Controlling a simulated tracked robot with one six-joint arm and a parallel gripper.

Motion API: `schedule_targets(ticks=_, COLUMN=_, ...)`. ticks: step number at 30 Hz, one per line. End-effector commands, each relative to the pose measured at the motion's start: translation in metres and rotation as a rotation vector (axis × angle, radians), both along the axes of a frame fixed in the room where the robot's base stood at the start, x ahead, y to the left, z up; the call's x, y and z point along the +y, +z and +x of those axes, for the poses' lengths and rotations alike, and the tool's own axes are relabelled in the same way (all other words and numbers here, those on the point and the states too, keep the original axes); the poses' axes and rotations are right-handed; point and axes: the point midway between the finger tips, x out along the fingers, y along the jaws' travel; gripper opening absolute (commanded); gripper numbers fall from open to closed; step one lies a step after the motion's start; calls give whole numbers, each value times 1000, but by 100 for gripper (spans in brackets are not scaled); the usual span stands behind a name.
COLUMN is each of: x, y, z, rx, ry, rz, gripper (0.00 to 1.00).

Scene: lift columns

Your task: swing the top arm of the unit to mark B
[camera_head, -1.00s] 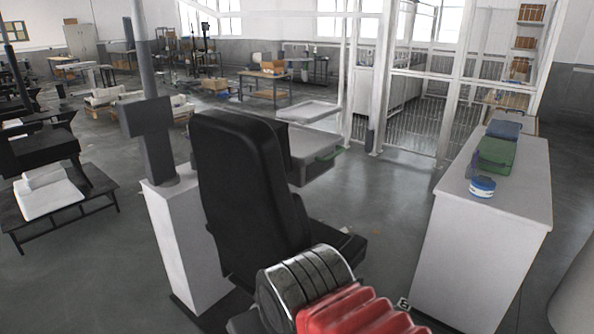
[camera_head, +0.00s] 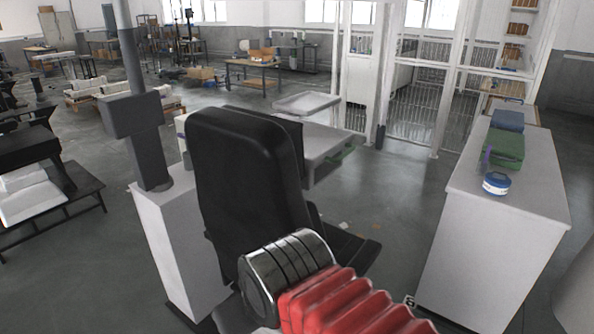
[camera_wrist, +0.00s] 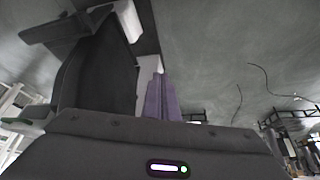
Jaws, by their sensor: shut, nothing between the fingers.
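The unit appears to be the white pedestal (camera_head: 177,250) with a dark grey column (camera_head: 152,160) and a grey block (camera_head: 132,114) on top. My gripper (camera_wrist: 162,80) shows purple fingers together and empty in the wrist view. It is hidden in the head view. A dark panel (camera_wrist: 100,75) fills the wrist view's upper left.
A white counter (camera_head: 490,235) stands at the right with a green case (camera_head: 503,147), a blue-and-white tin (camera_head: 496,184) and a blue item (camera_head: 507,120). A low dark bench (camera_head: 60,200) is at the left. Open floor lies between cabinet and counter.

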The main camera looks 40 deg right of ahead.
Motion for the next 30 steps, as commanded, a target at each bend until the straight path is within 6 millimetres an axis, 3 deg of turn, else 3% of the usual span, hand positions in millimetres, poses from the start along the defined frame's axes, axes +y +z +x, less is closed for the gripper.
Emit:
schedule_targets(ticks=12, x=0, y=0, z=0, rx=1, ry=-1, rz=0, gripper=0)
schedule_targets(ticks=17, x=-10, y=-6, z=3, rx=24, ry=-31, rz=-4, gripper=0)
schedule_targets(ticks=23, x=-47, y=-24, z=15, rx=88, ry=-129, rz=-21, gripper=0)
schedule_targets(ticks=30, x=-112, y=-48, z=43, rx=132, ry=-217, rz=-88, gripper=0)
